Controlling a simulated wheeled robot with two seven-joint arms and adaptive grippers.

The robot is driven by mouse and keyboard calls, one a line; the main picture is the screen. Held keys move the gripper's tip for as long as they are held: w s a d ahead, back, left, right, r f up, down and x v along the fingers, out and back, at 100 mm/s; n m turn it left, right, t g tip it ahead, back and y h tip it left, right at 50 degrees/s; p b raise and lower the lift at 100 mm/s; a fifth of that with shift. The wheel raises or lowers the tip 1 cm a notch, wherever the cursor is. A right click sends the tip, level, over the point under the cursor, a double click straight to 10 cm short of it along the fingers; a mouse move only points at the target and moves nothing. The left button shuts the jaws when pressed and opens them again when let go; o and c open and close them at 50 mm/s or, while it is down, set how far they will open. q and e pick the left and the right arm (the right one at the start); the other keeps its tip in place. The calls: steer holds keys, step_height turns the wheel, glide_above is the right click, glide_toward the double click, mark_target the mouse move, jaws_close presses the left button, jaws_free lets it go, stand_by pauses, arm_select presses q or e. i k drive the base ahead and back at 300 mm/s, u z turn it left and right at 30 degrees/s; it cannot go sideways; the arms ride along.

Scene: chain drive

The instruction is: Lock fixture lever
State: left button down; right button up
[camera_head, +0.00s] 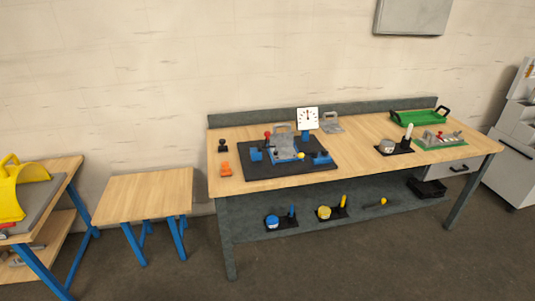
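The fixture (284,156) sits on a dark mat (262,174) on the left half of the workbench. It has blue blocks and a grey metal plate (284,130) standing upright. A lever with a red knob (267,134) rises at the fixture's left. A yellow knob (301,155) shows at its front right. Which of the two is the lock lever, and whether it is locked, I cannot tell at this size. Neither of my grippers is in view.
A white dial gauge (307,118) stands behind the fixture. An orange item (226,169) lies left of the mat. A green tray (419,117) and a green board (440,141) are at the right. A small table (145,194) stands left of the bench. Open floor lies in front.

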mark_target(314, 153)
steer(key=u, duration=0.1)
steer(key=i, duration=0.7)
steer(key=z, duration=0.75)
steer(key=i, duration=0.6)
steer(key=z, duration=0.65)
